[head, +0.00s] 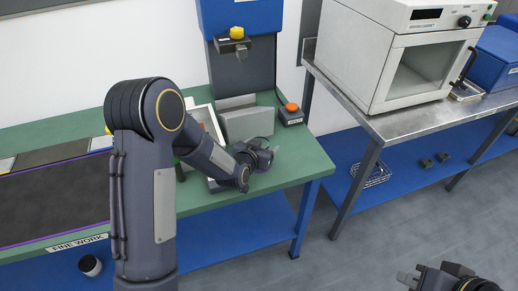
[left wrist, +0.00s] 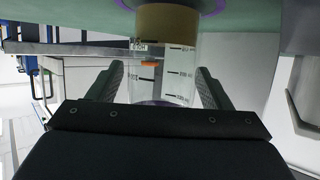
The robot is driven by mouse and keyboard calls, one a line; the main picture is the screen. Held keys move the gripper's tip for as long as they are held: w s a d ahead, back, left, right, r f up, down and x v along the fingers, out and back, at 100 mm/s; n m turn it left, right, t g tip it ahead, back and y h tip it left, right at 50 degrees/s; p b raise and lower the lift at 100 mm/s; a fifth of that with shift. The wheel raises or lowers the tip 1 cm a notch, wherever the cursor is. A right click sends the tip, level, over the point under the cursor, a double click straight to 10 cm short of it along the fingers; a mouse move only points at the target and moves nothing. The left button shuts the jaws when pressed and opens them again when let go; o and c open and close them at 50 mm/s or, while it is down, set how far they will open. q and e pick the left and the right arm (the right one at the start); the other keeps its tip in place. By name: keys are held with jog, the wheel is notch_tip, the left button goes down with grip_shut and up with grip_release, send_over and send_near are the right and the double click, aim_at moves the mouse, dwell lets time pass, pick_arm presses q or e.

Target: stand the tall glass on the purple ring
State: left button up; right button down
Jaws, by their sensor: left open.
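The tall glass (left wrist: 150,72) is clear, with dark graduation marks and a tan band at its base end. It shows in the left wrist view, where the picture is upside down and the green bench top is above. The purple ring (left wrist: 212,5) shows around the base of the glass, which appears to stand within it. My left gripper (left wrist: 162,80) is open, with one finger on each side of the glass and visible gaps. In the head view my left gripper (head: 262,157) is over the green bench and hides the glass. My right gripper (head: 428,278) is at the lower right, away from the bench.
On the green bench (head: 293,165), a grey block (head: 247,124) and a box with an orange button (head: 291,113) stand behind my left gripper. A dark mat (head: 50,205) lies at left. A metal table with a white oven (head: 395,60) stands at right.

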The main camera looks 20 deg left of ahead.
pick_arm(q)
jog(key=s+a+r+n+g, duration=0.1)
jog(key=s+a+r, duration=0.15)
jog(key=s, duration=0.45)
jog(key=s+a+r+g+h+b, duration=0.1)
jog(key=s+r, duration=0.3)
jog(key=s, duration=0.2)
jog(key=s+a+r+n+g, duration=0.1)
jog(key=s+r, duration=0.2)
jog(key=s, duration=0.4)
jog(key=s+r+n+g, duration=0.1)
jog(key=s+g, duration=0.3)
jog(key=s, duration=1.3)
jog(key=shift+a+r+n+g+h, duration=0.15)
jog(key=shift+r+n+g+h, duration=0.15)
jog(key=shift+r+h, duration=0.1)
